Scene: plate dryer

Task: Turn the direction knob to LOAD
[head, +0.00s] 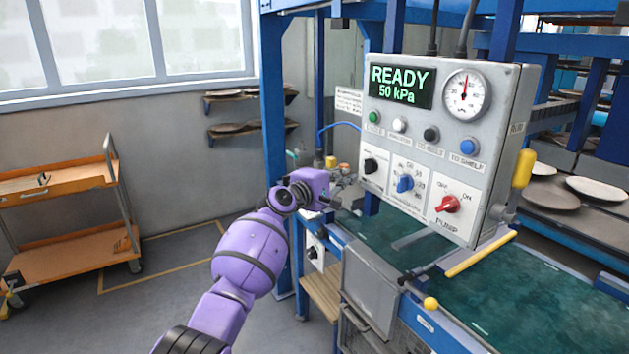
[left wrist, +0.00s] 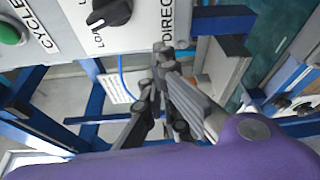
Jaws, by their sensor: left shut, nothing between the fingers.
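The direction knob (head: 370,165) is a black knob on a white plate at the lower left of the grey control panel (head: 480,140). In the left wrist view the knob (left wrist: 110,14) is at the top, partly cut off, beside lettering that reads "DIREC" and "LO". Its exact setting is hard to tell. My left gripper (head: 333,200) is shut and empty, below and left of the knob and apart from it. Its fingers (left wrist: 162,58) also show in the left wrist view, to the right of and below the knob. My right gripper is out of view.
A blue knob (head: 405,184) and a red pump knob (head: 447,204) sit right of the direction knob. Push buttons (head: 400,124) and a READY display (head: 400,84) are above. Blue frame posts (head: 273,110) stand left of the panel. An orange cart (head: 70,220) stands far left.

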